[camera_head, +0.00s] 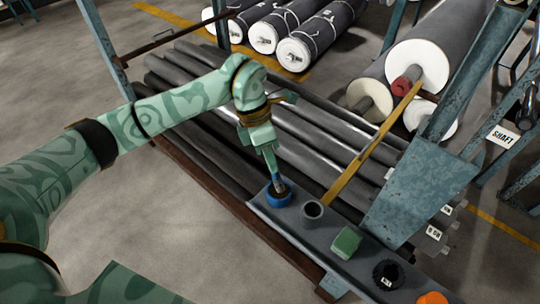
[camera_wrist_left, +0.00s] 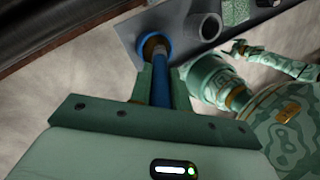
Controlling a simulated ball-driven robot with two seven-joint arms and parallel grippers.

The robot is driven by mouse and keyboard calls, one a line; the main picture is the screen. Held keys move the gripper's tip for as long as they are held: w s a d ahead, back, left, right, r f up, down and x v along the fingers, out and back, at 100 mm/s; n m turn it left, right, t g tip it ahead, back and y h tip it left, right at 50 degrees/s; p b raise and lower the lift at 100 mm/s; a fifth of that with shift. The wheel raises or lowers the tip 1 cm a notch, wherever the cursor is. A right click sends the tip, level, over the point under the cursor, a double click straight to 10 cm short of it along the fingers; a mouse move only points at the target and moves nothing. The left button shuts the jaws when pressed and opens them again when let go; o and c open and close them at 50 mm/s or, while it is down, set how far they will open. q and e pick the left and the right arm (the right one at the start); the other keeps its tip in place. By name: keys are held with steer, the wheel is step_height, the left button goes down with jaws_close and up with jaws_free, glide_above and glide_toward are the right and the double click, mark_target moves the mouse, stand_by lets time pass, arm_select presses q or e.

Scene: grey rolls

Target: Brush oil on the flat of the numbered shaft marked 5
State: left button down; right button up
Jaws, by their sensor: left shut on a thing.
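My left gripper (camera_head: 272,160) points down over the tray and is shut on a blue-handled brush (camera_wrist_left: 160,82). The brush's lower end is in the blue pot (camera_head: 279,197); the pot's blue rim and brownish inside show in the left wrist view (camera_wrist_left: 153,46). Several long grey shafts (camera_head: 310,133) lie side by side on the rack behind the tray. Small white tags (camera_head: 435,233) hang at the right, too small to read surely, so I cannot tell which shaft is 5.
The grey tray (camera_head: 325,238) also holds a grey cup (camera_head: 312,211), a green block (camera_head: 347,242), a black ring-shaped item (camera_head: 388,274) and an orange item (camera_head: 432,298). A yellow bar (camera_head: 372,145) crosses above the shafts. A blue steel post (camera_head: 425,185) stands at right.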

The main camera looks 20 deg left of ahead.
arm_select(q)
steer(key=shift+f, duration=0.45)
steer(key=shift+f, duration=0.1)
stand_by(1.3)
step_height(320, 180, up, 7)
steer(key=p, duration=0.5)
stand_by(0.8)
